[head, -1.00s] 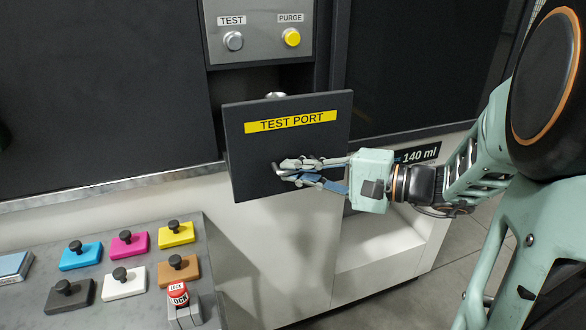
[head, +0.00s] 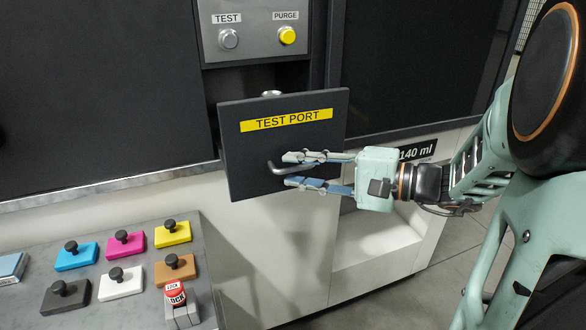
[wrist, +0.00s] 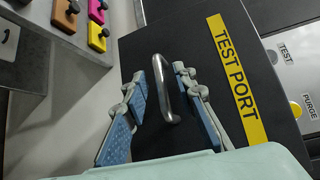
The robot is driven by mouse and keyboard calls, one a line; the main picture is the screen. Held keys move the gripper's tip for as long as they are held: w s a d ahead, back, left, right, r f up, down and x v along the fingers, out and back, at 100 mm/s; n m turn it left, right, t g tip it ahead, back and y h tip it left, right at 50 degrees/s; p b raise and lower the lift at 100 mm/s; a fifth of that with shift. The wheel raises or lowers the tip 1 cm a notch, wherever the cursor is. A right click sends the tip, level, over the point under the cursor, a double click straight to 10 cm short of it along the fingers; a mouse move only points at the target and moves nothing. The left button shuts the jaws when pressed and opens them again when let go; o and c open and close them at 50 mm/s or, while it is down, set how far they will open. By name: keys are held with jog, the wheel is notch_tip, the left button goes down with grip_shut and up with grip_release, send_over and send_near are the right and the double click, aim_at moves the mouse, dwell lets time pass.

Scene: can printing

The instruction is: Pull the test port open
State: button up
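The test port (head: 240,170) is a dark panel with a yellow "TEST PORT" label (head: 287,120). It stands out from the machine front, with a gap behind its top edge where a metal part (head: 271,93) shows. A bent metal handle (head: 279,168) is on its face. My gripper (head: 289,169) is open in front of the panel, its fingers apart near the handle. In the wrist view the handle (wrist: 167,90) lies between the two spread fingers of my gripper (wrist: 168,66), with a gap on either side. The inside of the port is mostly hidden.
Above are a TEST button (head: 229,39) and a yellow PURGE button (head: 287,35). A "140 ml" label (head: 417,152) is behind my wrist.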

jog(key=v, duration=1)
jog(key=shift+s+d, duration=0.2)
jog(key=shift+d, duration=0.05)
jog(key=shift+d, duration=0.1)
